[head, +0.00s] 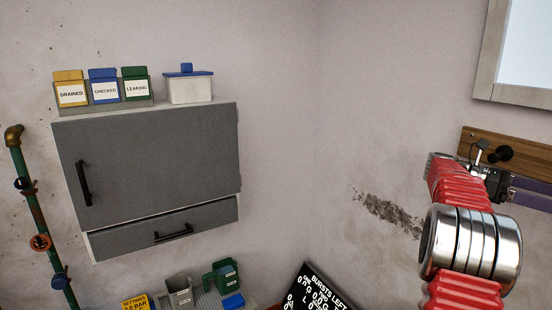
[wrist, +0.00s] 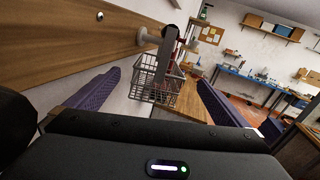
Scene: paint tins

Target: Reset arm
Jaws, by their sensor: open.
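My gripper (head: 530,192) is at the far right of the head view, in front of a wooden rail (head: 520,150) on the wall. Its purple fingers run off the right edge there. In the wrist view my gripper (wrist: 160,80) shows both purple fingers spread wide apart, with nothing held between them. A wire basket (wrist: 143,84) shows beyond the gap between the fingers, apart from them. The wooden rail (wrist: 60,45) crosses the upper left of the wrist view.
A grey cabinet (head: 150,160) hangs at left, with labelled boxes (head: 103,90) and a blue-lidded white box (head: 189,90) on top. A pipe (head: 30,190) runs beside it. Cups (head: 180,292) and a black board (head: 310,292) stand below. A blue workbench (wrist: 255,82) is far off.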

